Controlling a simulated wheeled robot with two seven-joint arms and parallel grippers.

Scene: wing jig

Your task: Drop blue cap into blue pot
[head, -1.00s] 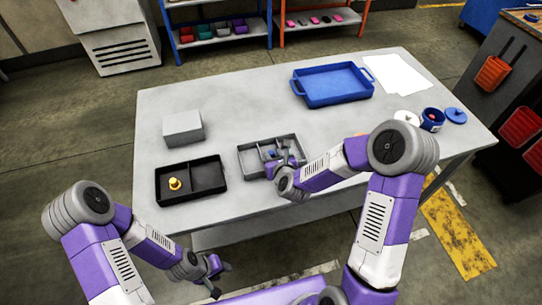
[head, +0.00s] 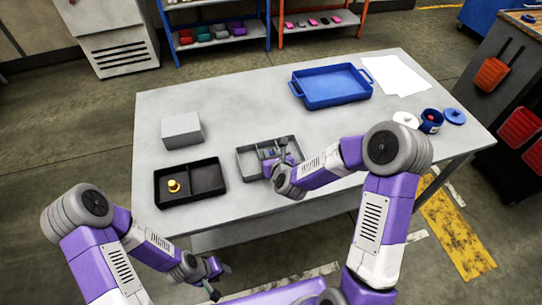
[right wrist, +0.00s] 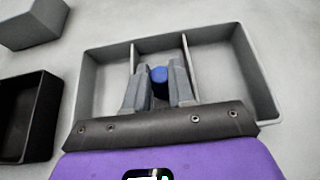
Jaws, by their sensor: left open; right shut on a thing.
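My right gripper (right wrist: 158,70) is shut on the blue cap (right wrist: 158,75), a small round blue piece between its fingertips. It is at the middle compartment of the grey divided tray (right wrist: 105,42); whether the cap is clear of the tray floor I cannot tell. In the head view the right gripper (head: 275,157) partly hides this tray (head: 248,165). The blue pot (head: 431,121) stands at the right of the table with its top open and something red inside. A blue lid (head: 455,116) lies beside it. My left gripper (head: 213,278) is open and empty, in front of the table.
A black divided tray (head: 208,180) holds a yellow piece (head: 174,186). A grey block (head: 182,130) sits behind it. A blue tray (head: 330,84), white paper (head: 397,75) and a white round item (head: 405,119) are farther right. The table centre is clear.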

